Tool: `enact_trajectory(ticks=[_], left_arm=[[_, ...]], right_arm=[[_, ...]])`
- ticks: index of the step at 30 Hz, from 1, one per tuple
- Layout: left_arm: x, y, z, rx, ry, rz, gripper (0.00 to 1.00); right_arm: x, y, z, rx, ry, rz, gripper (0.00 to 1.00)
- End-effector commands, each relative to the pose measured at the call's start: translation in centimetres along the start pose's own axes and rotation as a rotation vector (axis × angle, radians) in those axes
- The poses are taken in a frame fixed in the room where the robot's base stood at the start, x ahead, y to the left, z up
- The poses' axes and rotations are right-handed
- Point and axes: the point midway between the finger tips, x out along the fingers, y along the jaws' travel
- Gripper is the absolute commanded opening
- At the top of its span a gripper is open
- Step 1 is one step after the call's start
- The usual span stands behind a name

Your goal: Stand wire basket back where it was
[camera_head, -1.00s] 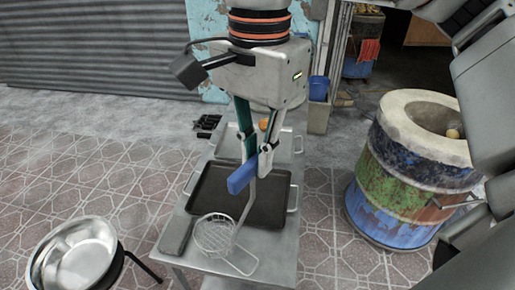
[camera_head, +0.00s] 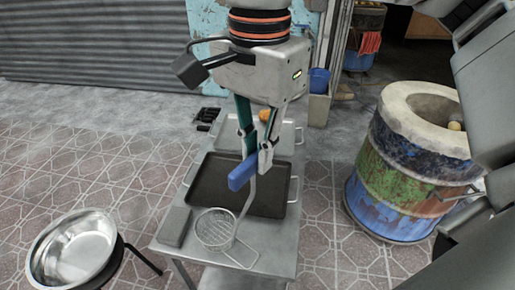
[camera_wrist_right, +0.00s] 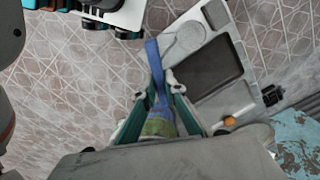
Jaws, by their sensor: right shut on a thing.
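My right gripper (camera_head: 257,160) is shut on the blue handle (camera_head: 241,172) of the wire basket. The basket (camera_head: 216,230) is a round mesh scoop, hanging at the end of its bent wire stem below the gripper. It appears over the near end of the metal table (camera_head: 262,252); I cannot tell whether it touches the top. In the right wrist view the gripper (camera_wrist_right: 155,88) holds the blue handle (camera_wrist_right: 154,60), with the basket (camera_wrist_right: 184,40) beyond it over the table. My left gripper is not in view.
A dark tray (camera_head: 270,200) lies on the table, with a grey block (camera_head: 174,227) at its near left. A steel bowl (camera_head: 73,250) stands left. The painted barrel oven (camera_head: 400,175) stands right. An orange object (camera_head: 264,116) is at the table's far end.

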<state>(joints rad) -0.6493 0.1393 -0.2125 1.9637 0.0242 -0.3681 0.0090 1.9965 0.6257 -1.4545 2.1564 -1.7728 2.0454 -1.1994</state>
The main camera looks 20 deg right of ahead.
Motion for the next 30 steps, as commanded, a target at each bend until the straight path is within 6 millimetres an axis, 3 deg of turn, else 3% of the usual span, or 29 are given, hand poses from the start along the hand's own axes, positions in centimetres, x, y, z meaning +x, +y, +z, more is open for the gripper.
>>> enact_trajectory(ticks=[6,9,17,18,19,30], left_arm=[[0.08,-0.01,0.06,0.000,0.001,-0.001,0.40],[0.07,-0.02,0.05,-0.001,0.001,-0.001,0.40],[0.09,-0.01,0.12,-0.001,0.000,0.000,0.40],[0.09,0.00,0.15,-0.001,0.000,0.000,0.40],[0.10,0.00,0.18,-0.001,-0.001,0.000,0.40],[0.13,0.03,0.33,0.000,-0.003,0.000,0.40]], right_arm=[[0.27,-0.02,-0.01,0.000,0.000,-0.001,0.00],[0.24,-0.02,-0.01,0.000,0.000,-0.001,0.30],[0.24,0.00,-0.01,0.000,0.000,0.000,0.30],[0.27,0.02,-0.01,0.000,0.000,0.001,0.40],[0.27,0.02,-0.01,0.000,0.000,0.001,0.42],[0.25,0.01,0.00,0.000,0.000,0.000,0.42]])
